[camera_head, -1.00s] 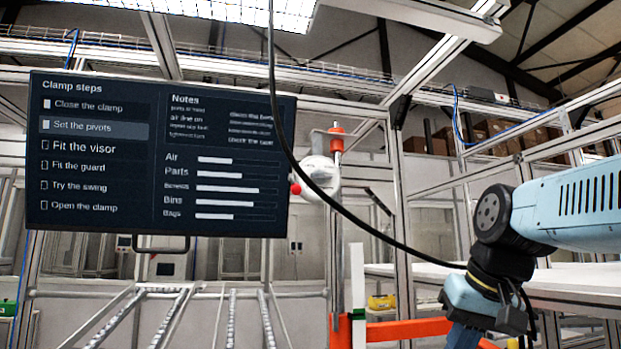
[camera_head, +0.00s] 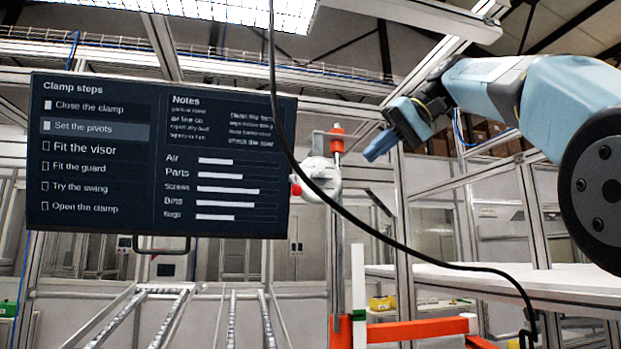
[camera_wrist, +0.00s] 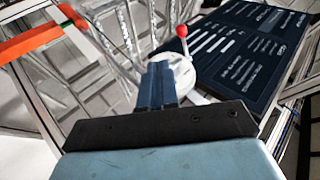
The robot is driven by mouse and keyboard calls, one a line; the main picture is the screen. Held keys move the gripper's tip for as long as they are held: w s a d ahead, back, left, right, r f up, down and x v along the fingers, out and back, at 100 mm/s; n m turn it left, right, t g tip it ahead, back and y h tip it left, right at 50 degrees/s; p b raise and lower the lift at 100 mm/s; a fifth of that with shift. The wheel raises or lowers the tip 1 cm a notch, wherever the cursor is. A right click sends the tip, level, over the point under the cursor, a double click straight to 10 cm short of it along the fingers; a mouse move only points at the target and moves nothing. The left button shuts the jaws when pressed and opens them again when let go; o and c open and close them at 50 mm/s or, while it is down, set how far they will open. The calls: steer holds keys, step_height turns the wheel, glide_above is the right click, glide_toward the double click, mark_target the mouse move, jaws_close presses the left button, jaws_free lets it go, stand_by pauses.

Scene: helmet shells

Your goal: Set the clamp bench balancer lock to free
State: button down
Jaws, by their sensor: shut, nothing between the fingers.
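The balancer is a white round housing (camera_head: 320,176) on a grey post, with a red ball knob (camera_head: 296,189) on its left side. In the wrist view the white housing (camera_wrist: 184,76) shows just beyond my fingertips, with the red knob (camera_wrist: 182,31) on its lever above them. My gripper (camera_head: 378,148) is to the right of the balancer and a little higher, pointing down-left. It also shows in the wrist view (camera_wrist: 160,68), its blue fingers together and empty. They cover part of the housing. I cannot tell whether they touch it.
A dark screen (camera_head: 160,153) with clamp steps hangs left of the balancer. A black cable (camera_head: 375,230) droops across the front of the view. A white bench top (camera_head: 500,286), orange beam (camera_head: 415,331) and yellow bin (camera_head: 382,303) are at the lower right.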

step_height(320, 180, up, 3)
steer(key=a+n, duration=0.1)
steer(key=a, duration=0.1)
steer(key=g, duration=0.1)
glide_toward(294, 184)
steer(key=shift+n+y, duration=0.3)
steer(key=a+f, duration=0.1)
steer(key=f, duration=0.1)
steer(key=a+f, duration=0.2)
steer(key=f, duration=0.1)
steer(key=shift+s+a+f, duration=0.3)
steer(key=shift+s+f, duration=0.05)
steer(key=shift+s, duration=0.05)
